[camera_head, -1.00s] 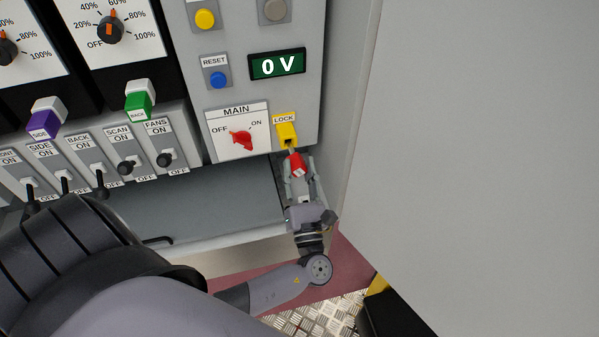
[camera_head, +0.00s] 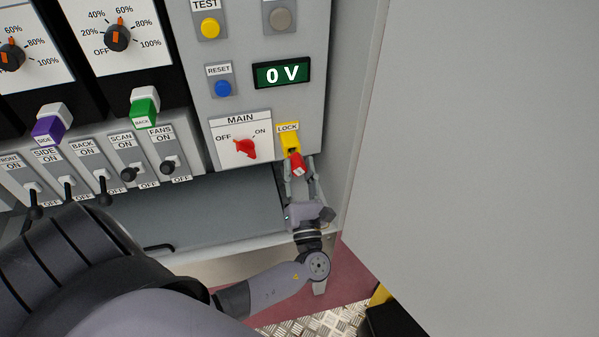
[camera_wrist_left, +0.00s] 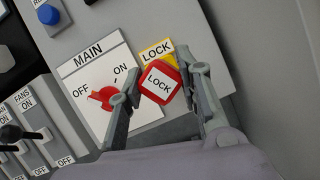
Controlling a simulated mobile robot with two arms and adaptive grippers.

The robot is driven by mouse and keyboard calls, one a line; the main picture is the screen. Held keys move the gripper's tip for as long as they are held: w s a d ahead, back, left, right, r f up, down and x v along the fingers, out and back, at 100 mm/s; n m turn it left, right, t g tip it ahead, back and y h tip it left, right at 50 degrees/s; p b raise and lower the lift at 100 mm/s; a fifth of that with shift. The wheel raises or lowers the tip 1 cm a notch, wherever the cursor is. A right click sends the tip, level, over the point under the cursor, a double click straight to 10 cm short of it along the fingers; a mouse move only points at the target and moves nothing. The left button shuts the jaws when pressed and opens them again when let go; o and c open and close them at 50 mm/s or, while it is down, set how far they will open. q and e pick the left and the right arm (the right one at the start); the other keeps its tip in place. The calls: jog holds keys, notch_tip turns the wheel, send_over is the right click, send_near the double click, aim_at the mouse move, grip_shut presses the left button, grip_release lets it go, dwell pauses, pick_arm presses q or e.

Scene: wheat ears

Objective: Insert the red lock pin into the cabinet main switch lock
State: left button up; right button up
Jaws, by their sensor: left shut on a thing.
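The red lock pin (camera_head: 298,164) has a square head marked LOCK, which faces the camera in the left wrist view (camera_wrist_left: 160,83). My left gripper (camera_head: 301,172) is shut on the pin's head, with one finger on each side of it. The yellow lock (camera_head: 290,139) sits at the lower right of the cabinet panel, under a LOCK label. The pin's head is right against the lock's lower front. No shaft shows between them, and the head hides the hole. The red main switch (camera_head: 246,149) is left of the lock. My right gripper is not in view.
A row of toggle switches (camera_head: 168,166) and the grey panel with its 0 V display (camera_head: 282,74) lie left of and above the lock. A grey cabinet side wall (camera_head: 345,110) rises close on the right. A shelf (camera_head: 215,210) lies below.

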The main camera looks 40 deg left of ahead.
pick_arm(q)
jog(key=shift+w+a, duration=0.65)
jog(key=shift+a, duration=0.15)
jog(key=o, duration=1.3)
jog(key=v, duration=1.2)
